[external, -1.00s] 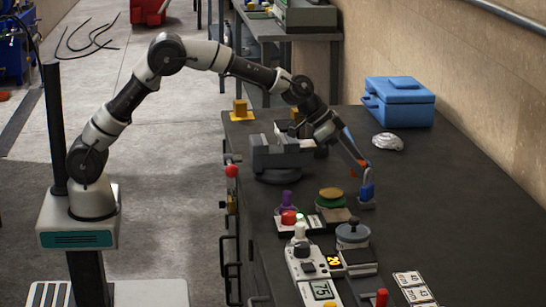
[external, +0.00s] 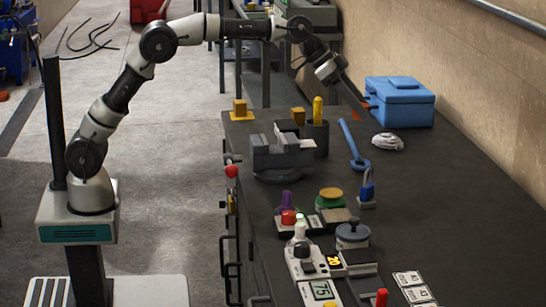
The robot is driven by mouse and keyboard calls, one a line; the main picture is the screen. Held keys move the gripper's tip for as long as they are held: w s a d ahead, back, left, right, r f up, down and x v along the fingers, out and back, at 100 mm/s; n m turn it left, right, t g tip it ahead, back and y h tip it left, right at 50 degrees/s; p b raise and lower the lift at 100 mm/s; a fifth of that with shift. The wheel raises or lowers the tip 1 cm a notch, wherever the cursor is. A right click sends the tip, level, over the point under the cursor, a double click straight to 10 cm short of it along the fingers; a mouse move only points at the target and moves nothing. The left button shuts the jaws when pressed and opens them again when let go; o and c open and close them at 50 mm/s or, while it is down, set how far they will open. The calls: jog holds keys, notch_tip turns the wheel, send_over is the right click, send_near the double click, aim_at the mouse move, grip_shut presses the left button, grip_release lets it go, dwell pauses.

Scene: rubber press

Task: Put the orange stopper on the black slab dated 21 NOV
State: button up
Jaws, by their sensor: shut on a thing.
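My gripper (external: 362,107) is raised above the far part of the dark bench, in front of the blue box. It is shut on a small orange thing, which looks like the orange stopper (external: 356,115); the fingers hide part of it. A black slab (external: 360,258) lies near the front middle of the bench, right of a small display with orange digits. No date on it can be read at this size, so I cannot tell if it is the 21 NOV slab.
A grey vise (external: 282,155) is left. A grey lidded pot (external: 352,232) stands close behind the black slab. The bench's right side is mostly clear.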

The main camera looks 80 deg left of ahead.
jog(key=s+a+n+y+p, duration=0.2)
jog(key=s+a+n+p, duration=0.1)
jog(key=a, duration=2)
jog(key=n+y, duration=0.2)
jog(key=n, duration=0.1)
send_over(287, 124)
jog(key=shift+t, duration=0.3)
notch_tip(287, 124, down, 9)
jog(key=shift+p, duration=0.45)
jog(key=shift+f+b, duration=0.55)
jog(key=shift+f, duration=2.3)
jog(key=shift+f+b, duration=0.25)
jog(key=shift+b, duration=0.05)
jog(key=o, duration=1)
jog(key=shift+r, duration=0.1)
jog(key=shift+o, duration=0.2)
